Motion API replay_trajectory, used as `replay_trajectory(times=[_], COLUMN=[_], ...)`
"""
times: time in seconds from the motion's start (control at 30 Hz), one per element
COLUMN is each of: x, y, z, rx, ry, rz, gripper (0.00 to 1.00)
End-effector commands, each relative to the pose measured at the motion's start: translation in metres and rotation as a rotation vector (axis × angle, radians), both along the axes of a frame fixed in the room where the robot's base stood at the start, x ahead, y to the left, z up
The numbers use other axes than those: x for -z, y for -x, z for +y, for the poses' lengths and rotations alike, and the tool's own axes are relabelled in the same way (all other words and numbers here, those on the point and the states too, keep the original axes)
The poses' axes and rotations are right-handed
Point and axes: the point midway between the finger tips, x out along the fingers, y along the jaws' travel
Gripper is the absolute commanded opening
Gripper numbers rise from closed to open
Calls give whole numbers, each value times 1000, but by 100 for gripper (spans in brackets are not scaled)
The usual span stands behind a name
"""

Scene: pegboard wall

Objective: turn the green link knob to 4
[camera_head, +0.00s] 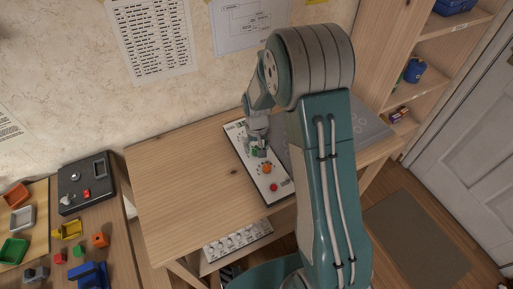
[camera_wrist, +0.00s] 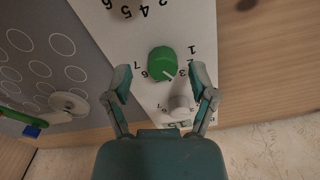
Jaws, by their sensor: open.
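The green knob (camera_wrist: 162,61) stands on a white panel (camera_wrist: 203,28) with black digits around it. Its white pointer mark is at the lower right, near the 3; the exact reading is hard to tell. My gripper (camera_wrist: 162,80) is open, one finger on each side, tips just below the knob in the wrist view, with no clear contact. In the head view the gripper (camera_head: 257,143) is over the upper part of the panel (camera_head: 254,180), and the green knob (camera_head: 256,152) shows partly beneath it.
A grey knob (camera_wrist: 180,105) sits below the green knob in the wrist view. An orange knob (camera_head: 266,168) and red button (camera_head: 273,187) share the panel. A grey board with circles (camera_wrist: 34,42) lies alongside. The wooden table's left part (camera_head: 185,180) is bare.

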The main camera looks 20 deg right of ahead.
Motion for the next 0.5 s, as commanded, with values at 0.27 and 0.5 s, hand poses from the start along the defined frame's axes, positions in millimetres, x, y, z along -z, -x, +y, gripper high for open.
replay_trajectory(times=[0.27, 0.5], x=[8, 8], y=[0, 0], z=[1, 1], rx=[-1, -1], ry=[0, 0], rz=[-1, -1], gripper=[73, 11])
